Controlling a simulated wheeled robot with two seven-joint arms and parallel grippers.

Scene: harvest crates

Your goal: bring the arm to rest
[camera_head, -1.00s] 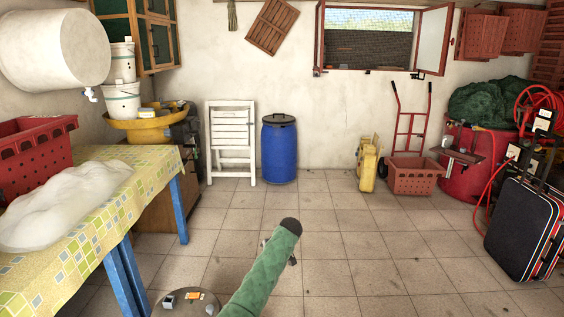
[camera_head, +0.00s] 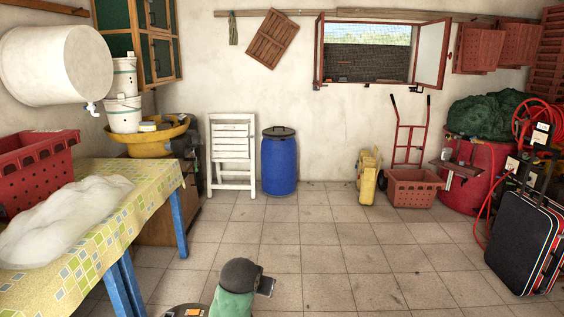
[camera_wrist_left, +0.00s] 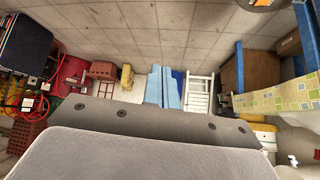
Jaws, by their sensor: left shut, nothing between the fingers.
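My left arm (camera_head: 233,301), in a green sleeve with a dark rounded cap, shows at the bottom middle of the head view. A small grey part sticks out to the right of the cap; most of the arm is below the picture's edge. In the left wrist view my left gripper (camera_wrist_left: 163,88) shows as two light blue fingers side by side, shut and empty. They point over the open floor and touch nothing that I can see. My right gripper is in neither view.
A table (camera_head: 150,200) with a yellow checked cloth stands at the left, with a red crate (camera_head: 38,165) and a white heap on it. A blue barrel (camera_head: 279,165), a white folded chair (camera_head: 232,155) and a black suitcase (camera_head: 523,240) stand farther off. The middle floor is clear.

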